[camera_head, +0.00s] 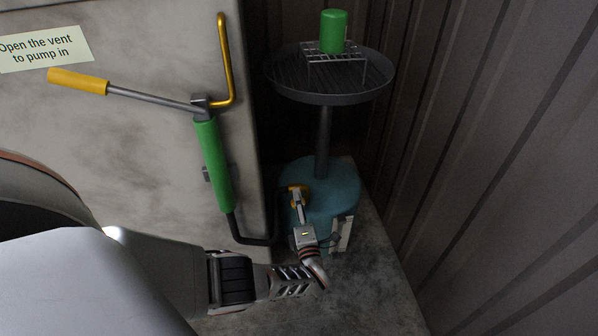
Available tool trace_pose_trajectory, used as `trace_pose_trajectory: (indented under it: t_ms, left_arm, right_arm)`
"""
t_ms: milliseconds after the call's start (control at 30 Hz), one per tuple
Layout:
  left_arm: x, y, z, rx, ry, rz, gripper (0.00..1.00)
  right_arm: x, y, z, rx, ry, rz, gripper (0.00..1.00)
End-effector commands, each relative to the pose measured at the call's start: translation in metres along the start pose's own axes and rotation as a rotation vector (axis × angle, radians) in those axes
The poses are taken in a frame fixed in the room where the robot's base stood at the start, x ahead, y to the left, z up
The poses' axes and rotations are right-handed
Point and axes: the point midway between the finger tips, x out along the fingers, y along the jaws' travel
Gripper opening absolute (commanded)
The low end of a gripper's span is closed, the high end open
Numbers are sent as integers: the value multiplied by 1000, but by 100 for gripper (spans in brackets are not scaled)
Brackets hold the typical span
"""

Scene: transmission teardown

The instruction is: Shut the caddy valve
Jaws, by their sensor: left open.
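The caddy is a teal drum (335,190) on the floor with a dark post and a round drain pan (330,97) on top. A yellow handle (298,188), which looks like its valve, sits at the drum's upper left side. My left gripper (320,209) is in front of the drum, open, with one finger reaching up to the yellow handle. Whether that finger touches the handle I cannot tell. The finger partly hides the handle, so its exact angle is unclear. My right gripper is not in view.
A green hand pump (213,165) with a yellow-gripped lever (78,81) stands left of the caddy. A green can (333,31) stands on a wire rack (336,61) over the pan. A corrugated wall (500,150) closes the right side. A sign (44,48) reads "Open the vent to pump in".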

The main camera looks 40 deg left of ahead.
Motion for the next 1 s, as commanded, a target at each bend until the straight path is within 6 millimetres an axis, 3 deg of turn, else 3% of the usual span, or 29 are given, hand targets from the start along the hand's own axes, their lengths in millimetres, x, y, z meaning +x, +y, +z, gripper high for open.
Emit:
trace_pose_trajectory:
  t_ms: [267,633,1000]
  left_arm:
    - [-17,-1,0,-2,-1,-2,48]
    - [-68,-1,0,0,0,-2,48]
    - [-75,0,0,0,0,1,48]
  right_arm:
    - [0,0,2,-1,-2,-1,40]
    - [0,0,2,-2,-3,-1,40]
    - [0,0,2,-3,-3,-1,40]
